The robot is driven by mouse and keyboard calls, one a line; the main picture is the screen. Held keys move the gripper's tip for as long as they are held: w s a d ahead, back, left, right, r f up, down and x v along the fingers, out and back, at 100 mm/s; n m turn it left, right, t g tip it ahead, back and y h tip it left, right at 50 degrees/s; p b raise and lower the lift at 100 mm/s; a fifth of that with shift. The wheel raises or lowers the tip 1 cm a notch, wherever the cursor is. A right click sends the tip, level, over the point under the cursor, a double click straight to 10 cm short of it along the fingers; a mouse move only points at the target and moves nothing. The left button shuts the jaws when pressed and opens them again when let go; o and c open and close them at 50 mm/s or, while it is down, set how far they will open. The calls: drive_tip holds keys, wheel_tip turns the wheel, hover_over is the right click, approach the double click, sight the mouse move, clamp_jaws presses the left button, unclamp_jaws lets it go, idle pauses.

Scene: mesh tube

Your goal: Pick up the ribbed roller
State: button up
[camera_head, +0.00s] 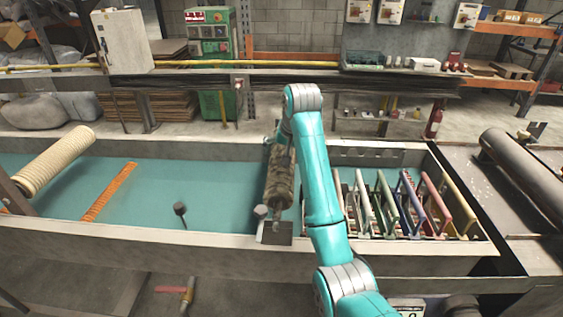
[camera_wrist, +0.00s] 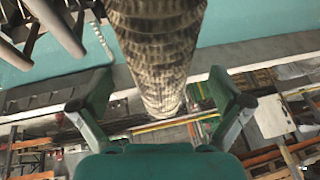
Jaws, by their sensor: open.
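A mottled brown ribbed roller (camera_head: 280,178) stands tilted in the teal trough, its lower end near a small grey plate at the front wall. In the wrist view the roller (camera_wrist: 160,40) runs from the top down between my fingers, with its ribbed surface close. My gripper (camera_wrist: 160,105) is open, with one finger on each side of the roller and gaps showing on both sides. I cannot tell how far its fingers are from the roller in depth. In the head view my arm partly hides the gripper and the roller's right side.
A cream ribbed roller (camera_head: 57,160) leans at the trough's left end, with an orange strip (camera_head: 108,190) beside it. Several coloured frames (camera_head: 405,203) fill the right end. A grey cylinder (camera_head: 535,175) lies on the right bench. The trough floor left of the brown roller is mostly clear.

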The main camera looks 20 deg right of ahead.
drive_tip(key=shift+x, duration=2.7)
drive_tip(key=shift+s+f, duration=0.1)
drive_tip(key=shift+s, duration=0.1)
drive_tip(key=c, duration=1.7)
